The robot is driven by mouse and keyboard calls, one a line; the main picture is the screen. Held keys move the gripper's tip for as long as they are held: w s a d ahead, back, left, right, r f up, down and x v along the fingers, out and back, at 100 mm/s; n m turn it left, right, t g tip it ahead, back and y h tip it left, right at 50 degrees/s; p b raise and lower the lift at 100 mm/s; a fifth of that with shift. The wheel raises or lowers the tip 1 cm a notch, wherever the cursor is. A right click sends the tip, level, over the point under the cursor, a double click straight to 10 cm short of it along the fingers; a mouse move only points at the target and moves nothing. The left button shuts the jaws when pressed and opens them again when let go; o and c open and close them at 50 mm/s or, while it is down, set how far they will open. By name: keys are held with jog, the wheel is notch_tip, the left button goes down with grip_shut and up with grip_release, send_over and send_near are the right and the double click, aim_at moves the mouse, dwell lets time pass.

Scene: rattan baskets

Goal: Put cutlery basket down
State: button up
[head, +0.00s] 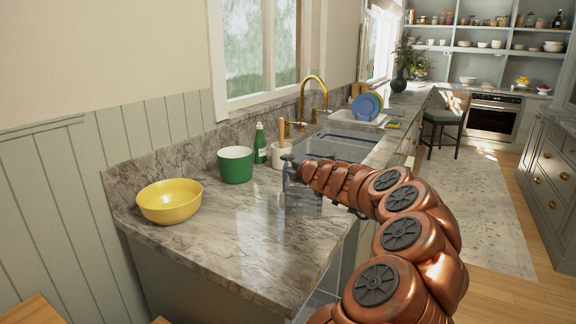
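A small grey cutlery basket (302,204) is at the right part of the marble counter, close to its front edge. My gripper (288,171) is at the top left of the basket, with my copper arm reaching in from the lower right. The fingers are small and partly merge with the basket's upper part, so I cannot tell whether they are shut on it. I also cannot tell whether the basket's base touches the counter or is just above it.
A yellow bowl (169,203), a green pot (235,166), a green bottle (260,143) and a white utensil crock (282,156) stand on the counter (225,245). The sink (340,146) lies behind my gripper. The counter's front middle is clear.

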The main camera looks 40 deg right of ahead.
jog(key=v, duration=1.1)
jog(key=shift+s, duration=0.2)
jog(key=shift+a+r, duration=0.1)
jog(key=shift+a, duration=0.05)
